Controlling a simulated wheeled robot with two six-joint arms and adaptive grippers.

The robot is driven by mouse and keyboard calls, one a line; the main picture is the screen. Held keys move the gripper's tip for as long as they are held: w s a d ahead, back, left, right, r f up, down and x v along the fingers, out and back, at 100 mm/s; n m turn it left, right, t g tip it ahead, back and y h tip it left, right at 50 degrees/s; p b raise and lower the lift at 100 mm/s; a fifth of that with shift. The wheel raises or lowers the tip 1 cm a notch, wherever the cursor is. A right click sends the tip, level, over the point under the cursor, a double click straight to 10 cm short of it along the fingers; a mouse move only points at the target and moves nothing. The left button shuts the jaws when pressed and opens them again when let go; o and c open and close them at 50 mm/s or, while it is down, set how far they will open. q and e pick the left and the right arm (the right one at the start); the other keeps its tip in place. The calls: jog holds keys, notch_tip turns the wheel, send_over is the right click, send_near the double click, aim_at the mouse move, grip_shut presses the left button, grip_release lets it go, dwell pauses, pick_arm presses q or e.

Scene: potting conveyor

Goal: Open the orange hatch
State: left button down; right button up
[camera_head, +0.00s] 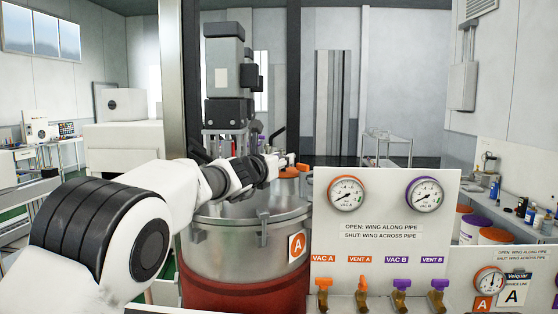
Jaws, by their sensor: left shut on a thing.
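The orange hatch (289,173) is a small round cap on the lid of the large steel vessel (240,255), at the lid's far right. A short orange handle end (301,167) shows just right of my fingers. My left arm reaches in from the left across the vessel. My left gripper (284,162) is shut on the hatch handle, above the hatch. The fingers are small here and hide most of the handle. The hatch looks level on the lid; whether it is latched I cannot tell. My right gripper is not in view.
A white panel (385,237) with two gauges and several orange and purple valves stands front right of the vessel. A grey motor unit (225,75) rises behind my forearm. A steel post (172,80) stands to its left. A bench with bottles (515,195) is at right.

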pick_arm(q)
jog(key=shift+r, duration=0.2)
jog(key=shift+w+r+p, duration=0.4)
jog(key=shift+r+p, duration=0.2)
jog(key=shift+r, duration=0.05)
jog(key=shift+w+r+p, duration=0.4)
jog(key=shift+r+p, duration=0.1)
jog(key=shift+p, duration=0.1)
jog(key=shift+w+r+p, duration=0.6)
jog(key=shift+w+p, duration=0.2)
jog(key=shift+p, duration=0.35)
jog(key=shift+w+d, duration=0.1)
jog(key=shift+w, duration=0.05)
jog(key=shift+f, duration=0.15)
